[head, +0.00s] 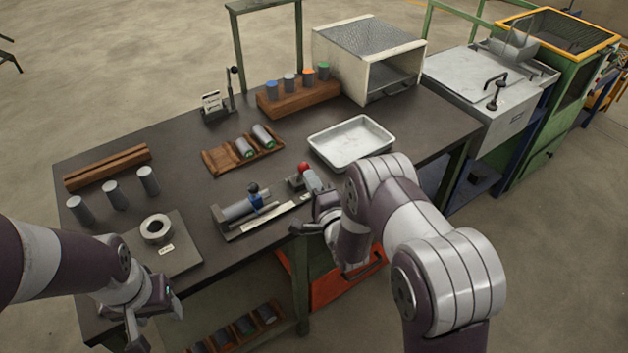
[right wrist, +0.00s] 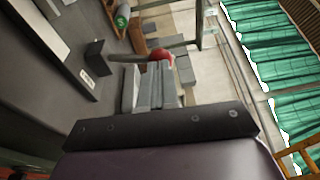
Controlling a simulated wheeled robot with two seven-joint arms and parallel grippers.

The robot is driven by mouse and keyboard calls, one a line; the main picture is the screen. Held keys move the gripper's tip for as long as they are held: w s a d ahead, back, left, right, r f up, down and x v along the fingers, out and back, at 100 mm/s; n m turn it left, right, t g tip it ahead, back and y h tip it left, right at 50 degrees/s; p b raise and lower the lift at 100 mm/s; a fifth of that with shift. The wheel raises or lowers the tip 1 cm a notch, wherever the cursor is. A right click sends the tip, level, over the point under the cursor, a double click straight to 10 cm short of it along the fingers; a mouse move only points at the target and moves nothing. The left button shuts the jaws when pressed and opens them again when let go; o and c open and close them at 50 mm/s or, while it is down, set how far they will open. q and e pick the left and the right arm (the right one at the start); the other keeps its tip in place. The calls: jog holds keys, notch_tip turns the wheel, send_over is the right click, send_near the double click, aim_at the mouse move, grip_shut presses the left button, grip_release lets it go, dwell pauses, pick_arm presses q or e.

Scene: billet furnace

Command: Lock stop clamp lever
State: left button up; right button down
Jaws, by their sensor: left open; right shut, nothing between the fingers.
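The stop clamp lever has a red ball knob (head: 304,168) and sits at the right end of the measuring fixture (head: 232,236) on the dark bench. The red knob also shows in the right wrist view (right wrist: 164,55), with its dark lever arm running left. My right gripper (head: 310,184) is shut and empty, its fingers right by the knob and partly covering it in the wrist view. I cannot tell whether they touch it. My left gripper (head: 152,322) is open and empty by the bench's front left.
A metal tray (head: 350,142) lies behind the right gripper. A wooden rack with billets (head: 243,150), upright grey cylinders (head: 114,195) and a plate with a ring (head: 178,252) stand on the bench. A white box oven (head: 368,58) is at the back.

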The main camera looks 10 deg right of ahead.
jog(key=w+r+g+p, duration=0.1)
jog(key=g+p, duration=0.1)
jog(key=w+a+r+g+p, duration=0.1)
jog(key=w+g+p, duration=0.1)
jog(key=w+a+r+n+g+h+p, duration=0.1)
jog(key=w+g+p, duration=0.1)
jog(key=shift+r, duration=0.35)
jog(key=shift+g+h, duration=0.4)
jog(key=shift+g, duration=0.3)
jog(key=w+b, duration=0.1)
jog(key=w, duration=0.1)
jog(key=w+a+b, duration=0.1)
jog(key=w, duration=0.1)
jog(key=shift+a+f, duration=0.1)
jog(key=shift+a, duration=0.05)
